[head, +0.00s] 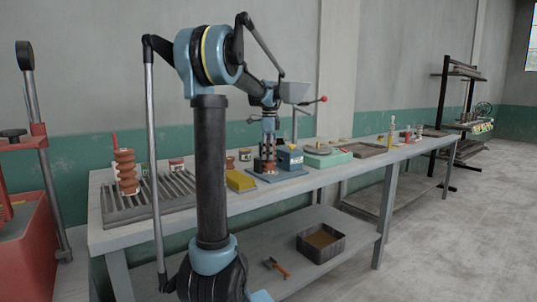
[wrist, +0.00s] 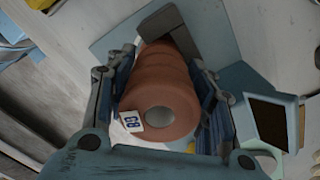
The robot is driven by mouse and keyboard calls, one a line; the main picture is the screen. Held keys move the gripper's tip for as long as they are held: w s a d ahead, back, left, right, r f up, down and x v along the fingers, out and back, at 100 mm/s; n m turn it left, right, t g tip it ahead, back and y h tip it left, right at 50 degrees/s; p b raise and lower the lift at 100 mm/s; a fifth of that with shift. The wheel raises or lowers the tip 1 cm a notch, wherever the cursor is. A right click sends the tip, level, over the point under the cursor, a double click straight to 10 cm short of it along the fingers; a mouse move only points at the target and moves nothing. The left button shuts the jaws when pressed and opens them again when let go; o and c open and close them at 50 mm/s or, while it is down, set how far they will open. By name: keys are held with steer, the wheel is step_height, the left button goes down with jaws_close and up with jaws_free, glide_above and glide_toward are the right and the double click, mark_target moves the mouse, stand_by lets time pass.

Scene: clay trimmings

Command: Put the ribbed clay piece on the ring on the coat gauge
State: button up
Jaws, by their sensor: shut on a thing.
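The ribbed clay piece (wrist: 165,75) is reddish brown with rounded ribs, a pale round hole in its near end and a white tag. My gripper (wrist: 165,98) is shut on it, one finger along each side. In the head view my gripper (head: 268,142) points down, with the clay piece (head: 266,165) low between its fingers. The coat gauge (head: 290,159) is a blue box on a blue plate, directly right of the piece. The blue plate (wrist: 226,38) shows around the piece's far end. The ring is hidden, and I cannot tell whether the piece touches the plate.
A yellow block (head: 241,180) stands close left of the gauge. A slatted rack (head: 165,198) at the left carries another ribbed clay stack (head: 126,172). A green device (head: 328,158) and a shallow tray (head: 370,149) stand to the right. Small jars line the back.

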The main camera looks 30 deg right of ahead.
steer(key=o, duration=1.5)
steer(key=shift+o, duration=0.2)
step_height(320, 180, up, 12)
